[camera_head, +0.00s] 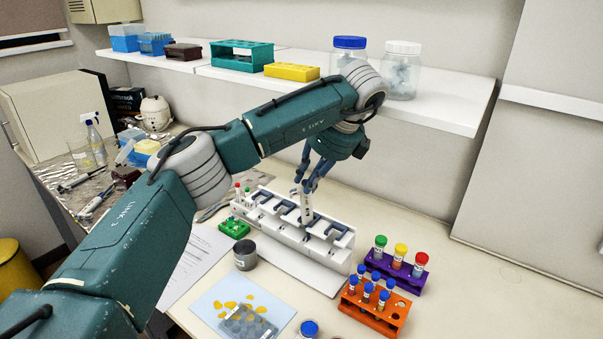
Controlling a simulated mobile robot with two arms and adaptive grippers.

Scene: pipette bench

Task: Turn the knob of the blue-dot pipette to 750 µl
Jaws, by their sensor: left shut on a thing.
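A white pipette stand (318,278) with several dark blue-grey holders stands on the bench in the middle of the view. A slim white pipette (306,207) stands upright at the stand's middle. My left gripper (308,184) comes down from above and is shut on the upper part of this pipette. The fingers hide the pipette's top, so I cannot see its knob, its dot or its volume reading. My right gripper is not in view.
Purple (408,277) and orange (372,315) tube racks stand right of the stand. A small green rack (235,228), a grey metal pot (245,255) and a blue sheet (208,301) lie left and in front. A shelf (440,103) with jars and boxes runs behind my arm.

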